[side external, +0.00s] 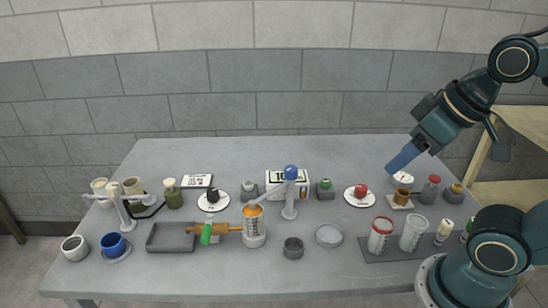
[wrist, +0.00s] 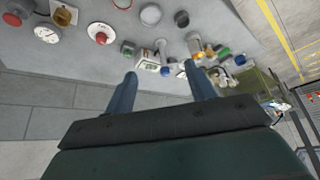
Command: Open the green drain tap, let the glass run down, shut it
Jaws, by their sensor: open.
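The green drain tap (side external: 206,234) is a bright green handle on a brass-coloured fitting (side external: 230,229). The fitting joins the side of an upright glass (side external: 254,228), which has a pale base and orange showing near its top. The liquid level is too small to read exactly. A dark shallow tray (side external: 170,238) lies left of the tap. My gripper (side external: 400,160) is raised at the right, well away from the tap. In the wrist view my gripper (wrist: 159,70) is open and empty, and the glass (wrist: 194,43) shows small beyond the right finger.
A blue cup (side external: 113,244) is at left. The wall bounds the back.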

